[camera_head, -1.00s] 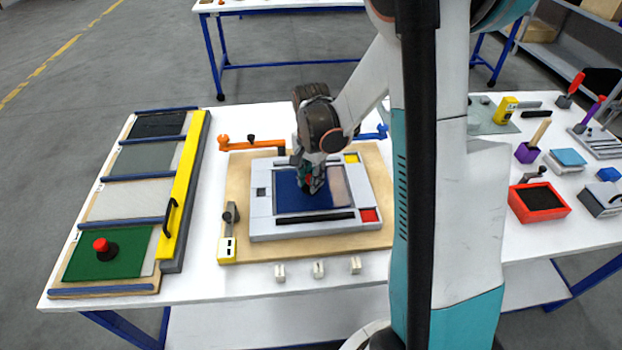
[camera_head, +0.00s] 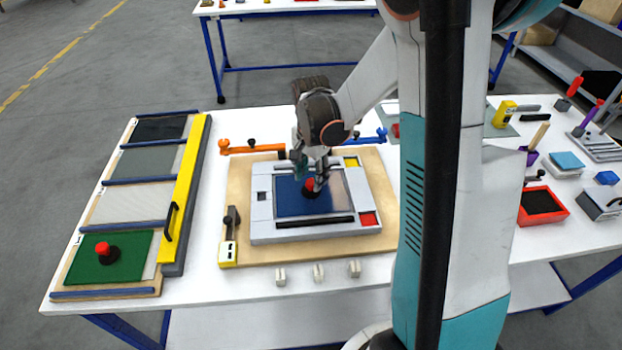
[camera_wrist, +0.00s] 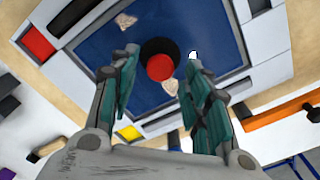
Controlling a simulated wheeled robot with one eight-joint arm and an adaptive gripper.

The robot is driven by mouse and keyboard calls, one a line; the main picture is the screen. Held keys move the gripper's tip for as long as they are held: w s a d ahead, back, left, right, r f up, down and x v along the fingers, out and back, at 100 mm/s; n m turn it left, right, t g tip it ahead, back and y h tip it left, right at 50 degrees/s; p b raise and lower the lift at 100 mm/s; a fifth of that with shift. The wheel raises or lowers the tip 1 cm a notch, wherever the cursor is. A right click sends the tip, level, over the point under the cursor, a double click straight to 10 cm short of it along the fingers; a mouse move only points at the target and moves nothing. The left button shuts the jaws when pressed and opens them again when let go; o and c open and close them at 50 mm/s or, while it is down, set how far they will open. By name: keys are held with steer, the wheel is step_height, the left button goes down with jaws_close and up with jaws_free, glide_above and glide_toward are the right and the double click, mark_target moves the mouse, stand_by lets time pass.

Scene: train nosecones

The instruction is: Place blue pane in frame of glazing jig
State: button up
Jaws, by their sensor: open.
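The blue pane (camera_head: 298,203) lies inside the grey frame of the glazing jig (camera_head: 262,222), on a wooden board. It also shows in the wrist view (camera_wrist: 107,48). A black knob with a red top (camera_head: 311,187) stands on the pane; in the wrist view the red top (camera_wrist: 160,67) lies just beyond my fingertips. My gripper (camera_head: 312,180) is open above the knob, with its two fingers apart in the wrist view (camera_wrist: 163,70) and nothing between them. The far edge of the pane is partly hidden by my gripper in the head view.
A rack (camera_head: 107,287) at left holds a green pane (camera_head: 75,262) with a red-topped knob, and other panes, beside a yellow bar (camera_head: 186,190). An orange clamp (camera_head: 252,147) and a blue clamp (camera_head: 368,137) stand behind the jig. Tools and a red box (camera_head: 543,219) lie at right.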

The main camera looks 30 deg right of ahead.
mark_target(311, 181)
step_height(311, 181, up, 9)
steer(key=p, duration=0.2)
stand_by(0.3)
